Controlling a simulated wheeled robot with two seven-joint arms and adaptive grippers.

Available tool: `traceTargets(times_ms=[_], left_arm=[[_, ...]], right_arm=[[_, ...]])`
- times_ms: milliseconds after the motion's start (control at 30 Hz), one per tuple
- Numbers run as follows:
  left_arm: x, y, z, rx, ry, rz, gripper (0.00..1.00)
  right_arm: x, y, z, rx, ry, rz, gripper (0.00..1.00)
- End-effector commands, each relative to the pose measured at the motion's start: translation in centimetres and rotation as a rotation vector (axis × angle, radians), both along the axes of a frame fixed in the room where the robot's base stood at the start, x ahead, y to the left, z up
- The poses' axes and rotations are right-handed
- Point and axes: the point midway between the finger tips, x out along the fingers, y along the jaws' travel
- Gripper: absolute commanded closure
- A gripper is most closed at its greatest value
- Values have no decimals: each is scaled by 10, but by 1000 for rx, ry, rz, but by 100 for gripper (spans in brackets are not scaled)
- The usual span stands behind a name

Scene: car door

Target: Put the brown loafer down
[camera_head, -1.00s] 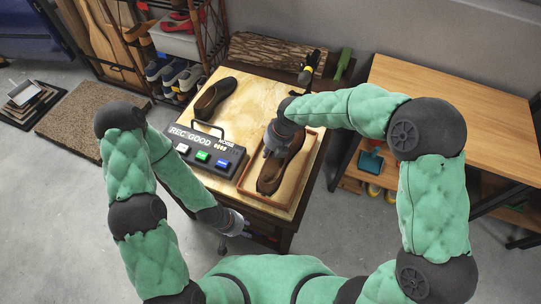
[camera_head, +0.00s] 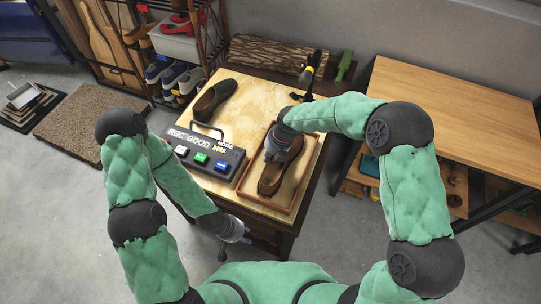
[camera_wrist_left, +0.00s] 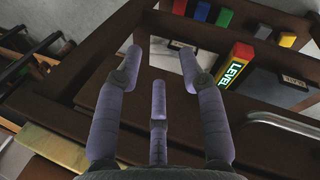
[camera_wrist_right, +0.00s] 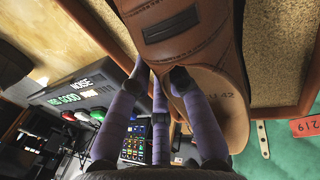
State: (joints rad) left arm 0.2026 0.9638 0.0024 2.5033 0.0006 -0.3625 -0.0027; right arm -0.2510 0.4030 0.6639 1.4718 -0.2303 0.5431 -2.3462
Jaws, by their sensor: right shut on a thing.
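The brown loafer (camera_head: 272,178) is over the wooden-rimmed tray (camera_head: 262,204) on the worktable, lengthwise with it. My right gripper (camera_head: 280,150) is shut on it from above. In the right wrist view the loafer (camera_wrist_right: 195,30) fills the upper middle, its strap and an insole marked 42 showing, with my right fingers (camera_wrist_right: 160,78) at it. I cannot tell whether its sole touches the tray's cork-like bottom. A second, darker loafer (camera_head: 215,97) lies on the table left of the tray. My left gripper (camera_head: 238,230) is low by the table's front edge, open and empty in the left wrist view (camera_wrist_left: 160,65).
A button box (camera_head: 203,152) with a handle and a REC GOOD sign stands left of the tray. A black tool with yellow (camera_head: 309,72) stands behind it. A wooden bench (camera_head: 450,115) is at right, a shoe rack (camera_head: 172,75) at back left. Bare tabletop lies behind the tray.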

Motion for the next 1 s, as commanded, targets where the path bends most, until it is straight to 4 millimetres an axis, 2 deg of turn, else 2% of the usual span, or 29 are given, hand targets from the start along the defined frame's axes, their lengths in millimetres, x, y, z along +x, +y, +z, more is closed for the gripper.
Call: traceTargets(times_ms=[133, 167, 200, 233, 533, 667, 767, 1000], left_arm=[[0, 0, -2, 0, 0, 0, 60], [0, 0, -1, 0, 0, 0, 60], [0, 0, -1, 0, 0, 0, 60], [0, 0, -1, 0, 0, 0, 60], [0, 0, -1, 0, 0, 0, 60], [0, 0, 2, 0, 0, 0, 60], [0, 0, 7, 0, 0, 0, 60], [0, 0, 22, 0, 0, 0, 60]], right_arm=[[0, 0, -3, 1, -1, 0, 100], [0, 0, -3, 0, 0, 0, 73], [0, 0, -3, 0, 0, 0, 62], [0, 0, -3, 0, 0, 0, 58], [0, 0, -2, 0, 0, 0, 58], [0, -1, 5, 0, -1, 0, 58], [-1, -4, 18, 1, -3, -1, 58], [-6, -16, 65, 0, -2, 0, 58]])
